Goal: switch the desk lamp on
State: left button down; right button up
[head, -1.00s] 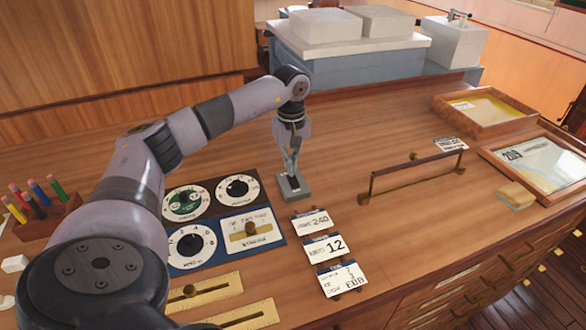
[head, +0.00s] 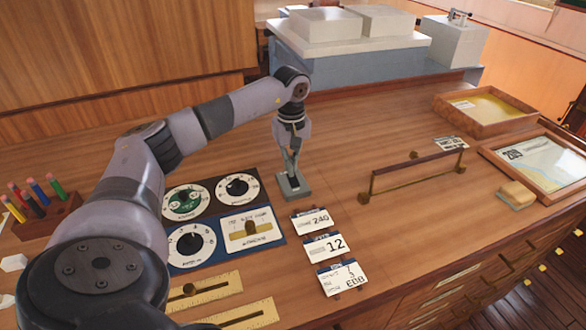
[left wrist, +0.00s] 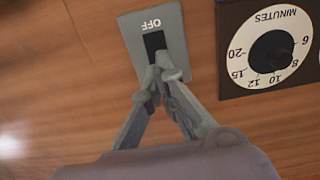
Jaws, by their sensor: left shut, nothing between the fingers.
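A small grey switch plate (head: 294,190) lies on the wooden desk. In the left wrist view the plate (left wrist: 174,48) carries the word OFF beside a black switch (left wrist: 154,42). My left gripper (head: 291,172) points down over the plate. Its fingertips (left wrist: 163,72) are closed together and empty, at the edge of the black switch and partly covering it. I cannot tell whether they touch it. No lamp is recognisable in these views. My right gripper is not in view.
A dial panel (head: 218,222) lies just left of the switch plate. Number cards (head: 325,245) lie in front, right of the dials. A brass rail (head: 415,170), wooden tray (head: 486,109) and framed chart (head: 540,165) are at right. Pencils (head: 35,196) stand at left. Desk between plate and rail is clear.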

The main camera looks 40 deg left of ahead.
pick_arm(q)
jog(key=shift+f, duration=0.35)
jog(key=shift+s+f+b, duration=0.1)
jog(key=shift+f+b, duration=0.5)
jog(key=shift+f, duration=0.05)
jog(key=shift+r, duration=0.1)
dwell(0.3)
jog(key=shift+r+p, duration=0.85)
jog(key=shift+r, duration=0.05)
jog(key=shift+r+p, duration=1.8)
jog(key=shift+r, duration=0.75)
